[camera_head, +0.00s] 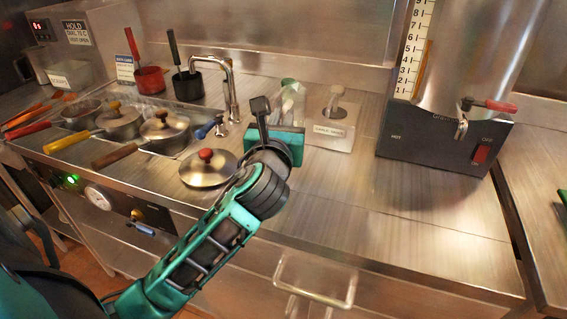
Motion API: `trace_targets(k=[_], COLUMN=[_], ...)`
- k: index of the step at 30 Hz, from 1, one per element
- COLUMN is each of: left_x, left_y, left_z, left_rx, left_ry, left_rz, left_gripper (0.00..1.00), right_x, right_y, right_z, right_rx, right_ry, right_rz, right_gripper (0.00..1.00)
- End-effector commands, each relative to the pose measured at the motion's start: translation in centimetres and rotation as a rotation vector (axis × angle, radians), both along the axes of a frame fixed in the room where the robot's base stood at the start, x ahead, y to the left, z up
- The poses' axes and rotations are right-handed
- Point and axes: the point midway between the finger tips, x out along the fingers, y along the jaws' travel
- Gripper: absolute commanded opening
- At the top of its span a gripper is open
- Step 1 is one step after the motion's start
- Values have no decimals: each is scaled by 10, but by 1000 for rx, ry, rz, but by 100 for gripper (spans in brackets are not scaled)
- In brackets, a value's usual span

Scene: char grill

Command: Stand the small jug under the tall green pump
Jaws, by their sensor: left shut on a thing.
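My left gripper (282,138) is over the counter in the middle of the view, seen from behind. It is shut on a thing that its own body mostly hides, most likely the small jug. A pale green, shiny upright shape (290,95) shows just beyond the gripper. Its lower part is hidden, and I cannot tell whether it is the tall green pump or part of the jug. A steel box with a grey pump head (335,103) and a white label stands just to its right. My right gripper is not in view.
A steel urn on a dark base (420,150) stands at the right. A lid with a red knob (208,168) lies left of the gripper. Lidded pans (165,130) sit in the well, near a curved tap (232,90). The counter front right is clear.

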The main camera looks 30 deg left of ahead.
Motion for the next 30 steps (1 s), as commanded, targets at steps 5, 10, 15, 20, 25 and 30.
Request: trace_targets(k=[5,10,15,20,25,30], left_x=[0,0,0,0,0,0], left_y=[0,0,0,0,0,0], left_z=[-47,-62,-76,-102,-105,-106], left_rx=[-2,-1,-1,-2,-1,0], left_ry=[1,-3,0,-1,-3,-2], left_rz=[1,0,0,0,-1,-1], left_gripper=[0,0,0,0,0,0], right_x=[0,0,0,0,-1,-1], right_y=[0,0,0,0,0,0], right_z=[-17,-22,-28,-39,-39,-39], right_rx=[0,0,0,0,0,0], right_ry=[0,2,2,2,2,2], right_rz=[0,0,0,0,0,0], right_gripper=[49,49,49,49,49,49])
